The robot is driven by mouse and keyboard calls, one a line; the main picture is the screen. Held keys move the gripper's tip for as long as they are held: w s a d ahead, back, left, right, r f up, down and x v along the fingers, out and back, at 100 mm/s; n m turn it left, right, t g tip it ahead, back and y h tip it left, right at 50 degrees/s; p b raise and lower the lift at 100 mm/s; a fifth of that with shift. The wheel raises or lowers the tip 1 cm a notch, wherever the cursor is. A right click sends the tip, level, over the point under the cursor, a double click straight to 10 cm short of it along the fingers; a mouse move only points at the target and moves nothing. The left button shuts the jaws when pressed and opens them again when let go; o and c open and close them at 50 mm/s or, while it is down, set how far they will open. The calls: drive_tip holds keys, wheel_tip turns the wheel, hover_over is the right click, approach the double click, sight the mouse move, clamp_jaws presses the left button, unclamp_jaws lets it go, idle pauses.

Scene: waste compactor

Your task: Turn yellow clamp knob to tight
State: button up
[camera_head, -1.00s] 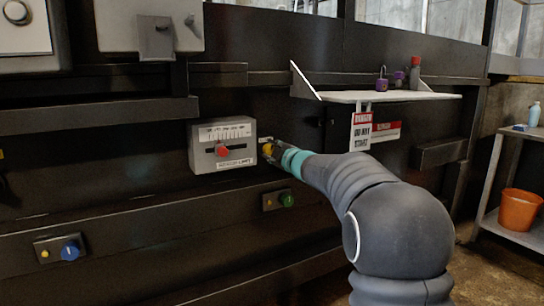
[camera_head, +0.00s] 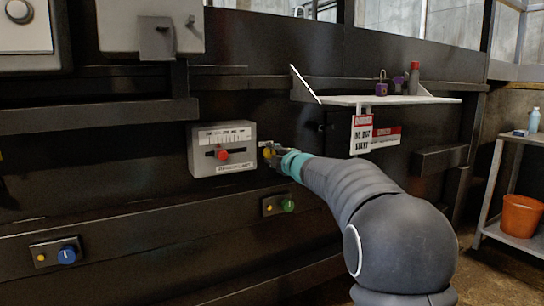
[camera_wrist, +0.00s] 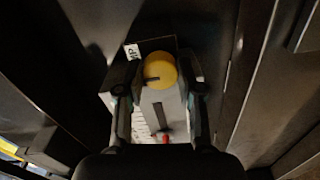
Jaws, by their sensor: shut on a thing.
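The yellow clamp knob (camera_head: 268,152) sits on the dark machine wall, just right of the grey gauge box. In the wrist view the round yellow knob (camera_wrist: 160,70) lies between the two fingers, with a dark pointer line toward its left side. My gripper (camera_head: 274,154) is at the knob, its fingers shut on it. In the wrist view my gripper (camera_wrist: 158,82) has one finger on each side of the knob. A white label partly reading as letters (camera_wrist: 132,51) is beside it; the rest of the label is hidden.
The grey gauge box (camera_head: 208,170) with a red slider knob (camera_head: 222,154) stands out close left of my gripper. Below are a green knob (camera_head: 287,205) and a blue knob (camera_head: 68,254). A white shelf (camera_head: 395,98) with purple padlocks juts out above my arm.

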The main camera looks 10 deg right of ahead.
drive_tip(key=o, duration=1.2)
drive_tip(key=shift+c, duration=0.2)
drive_tip(key=shift+s, duration=0.1)
drive_tip(key=v, duration=1.1)
drive_tip(key=shift+s, duration=0.35)
drive_tip(key=shift+d, duration=0.2)
